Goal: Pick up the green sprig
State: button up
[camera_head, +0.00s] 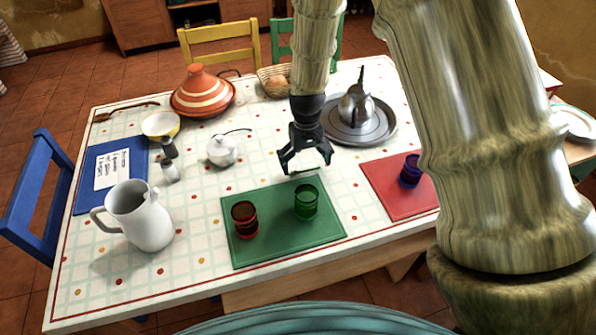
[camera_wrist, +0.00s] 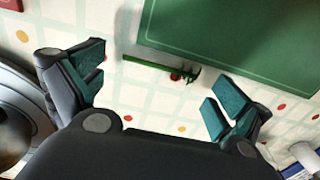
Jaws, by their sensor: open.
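The green sprig (camera_wrist: 188,72) lies flat on the checked tablecloth in the wrist view, its thin stem pointing left and its leafy end right. It is just beyond the line between my fingertips and near the edge of the green placemat (camera_wrist: 235,32). My gripper (camera_wrist: 157,86) is open and empty, with one finger at each side of the view. In the head view my gripper (camera_head: 307,168) hangs over the table behind the green placemat (camera_head: 280,240). There the sprig is too small to make out clearly between the fingers.
A green glass (camera_head: 306,203) and a red glass (camera_head: 244,220) stand on the green placemat. A silver teapot (camera_head: 356,108) stands on a grey tray (camera_head: 377,131) behind right. A white sugar bowl (camera_head: 222,151) is left of my gripper. A blue glass (camera_head: 411,171) stands on a red placemat (camera_head: 393,203).

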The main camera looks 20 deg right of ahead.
jog(key=shift+f, duration=0.8)
jog(key=shift+s, duration=0.1)
jog(key=c, duration=1.8)
